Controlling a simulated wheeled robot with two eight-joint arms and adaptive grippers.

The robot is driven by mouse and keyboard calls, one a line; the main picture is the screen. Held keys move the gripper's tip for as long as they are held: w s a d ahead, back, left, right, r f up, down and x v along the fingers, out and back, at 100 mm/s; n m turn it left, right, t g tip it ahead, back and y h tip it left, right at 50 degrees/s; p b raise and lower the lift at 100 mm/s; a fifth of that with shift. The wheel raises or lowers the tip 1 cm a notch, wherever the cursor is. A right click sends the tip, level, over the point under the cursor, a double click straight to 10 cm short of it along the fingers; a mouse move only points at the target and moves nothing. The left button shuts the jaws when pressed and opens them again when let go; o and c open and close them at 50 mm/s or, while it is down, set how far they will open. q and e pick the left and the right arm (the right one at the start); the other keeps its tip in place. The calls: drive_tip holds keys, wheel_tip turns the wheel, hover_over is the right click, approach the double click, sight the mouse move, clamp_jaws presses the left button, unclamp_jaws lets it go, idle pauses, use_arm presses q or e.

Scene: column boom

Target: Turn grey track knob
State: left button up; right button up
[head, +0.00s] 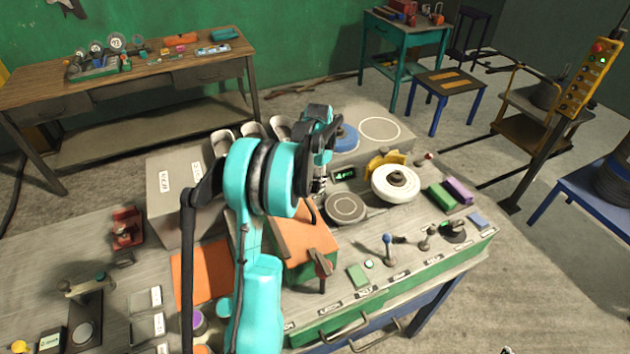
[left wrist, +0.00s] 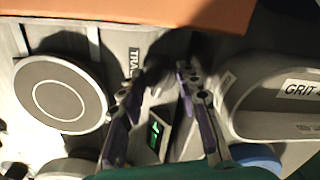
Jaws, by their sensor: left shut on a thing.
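My left gripper (head: 320,187) reaches over the middle of the workbench, above the orange slanted block and beside the small green-lit display. In the left wrist view its two fingers (left wrist: 163,74) point down at the bench beside a label (left wrist: 134,62) whose readable letters are "TRA". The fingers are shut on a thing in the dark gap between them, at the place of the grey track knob. The knob itself is hidden by fingers and shadow, so its angle cannot be told. My right gripper is not in view.
A grey round disc (head: 345,207) lies close beside the gripper; it also shows in the left wrist view (left wrist: 60,95). A white wheel (head: 395,183) stands to the right. The grey "GRIT" bin (left wrist: 290,100) is close on the other side. The orange block (head: 309,240) is in front.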

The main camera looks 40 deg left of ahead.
use_arm(q)
drive_tip(key=n, duration=1.1)
drive_tip(key=shift+a, duration=0.1)
drive_tip(key=shift+n, duration=0.4)
drive_tip(key=o, duration=0.9)
drive_tip(key=shift+r, duration=0.15)
drive_tip(key=r, duration=1.1)
drive_tip(key=shift+w+d+r, duration=0.2)
drive_tip(key=shift+w+r, duration=0.1)
drive_tip(key=shift+r, duration=0.1)
